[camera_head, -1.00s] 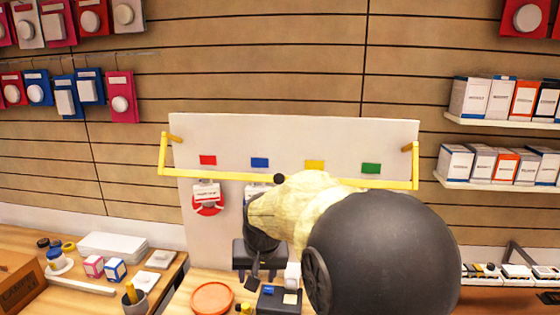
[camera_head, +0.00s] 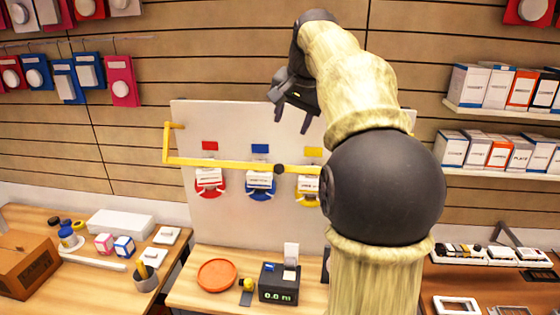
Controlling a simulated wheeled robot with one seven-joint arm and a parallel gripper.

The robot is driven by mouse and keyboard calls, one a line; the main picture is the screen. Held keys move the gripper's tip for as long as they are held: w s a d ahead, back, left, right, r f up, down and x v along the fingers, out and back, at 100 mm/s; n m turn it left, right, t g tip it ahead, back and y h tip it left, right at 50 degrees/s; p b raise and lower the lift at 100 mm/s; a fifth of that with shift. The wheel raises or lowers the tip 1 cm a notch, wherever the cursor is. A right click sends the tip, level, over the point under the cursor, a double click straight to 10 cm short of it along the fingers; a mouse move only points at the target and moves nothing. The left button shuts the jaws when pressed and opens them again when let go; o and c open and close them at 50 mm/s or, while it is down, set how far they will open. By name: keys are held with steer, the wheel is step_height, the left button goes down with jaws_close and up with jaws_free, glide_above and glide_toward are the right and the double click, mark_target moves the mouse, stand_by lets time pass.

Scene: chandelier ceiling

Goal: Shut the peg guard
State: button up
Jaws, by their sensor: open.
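The peg guard is a yellow bar (camera_head: 230,165) with a black knob (camera_head: 279,169) at its middle, crossing the front of a white board (camera_head: 185,215). Its left arm joins the board's upper left edge; its right end is hidden behind my arm. Round-bottomed tags hang on the board under matching colour patches: a red one (camera_head: 210,190), a blue one (camera_head: 261,194) and a yellow one (camera_head: 307,198). The bar passes across or just above their tops. My gripper (camera_head: 292,122) is open and empty, fingers pointing down, above the knob and apart from it in the picture.
Below the board, a table holds an orange dish (camera_head: 216,275) and a black device with a display (camera_head: 279,283). A side table on the left carries boxes and a cup (camera_head: 146,280). Stocked shelves (camera_head: 490,172) are on the right. My arm hides the board's right part.

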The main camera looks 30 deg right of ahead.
mark_target(279, 165)
steer(key=p+x, duration=0.3)
steer(key=x, duration=1.4)
steer(key=shift+w+f, duration=0.15)
steer(key=shift+f, duration=0.1)
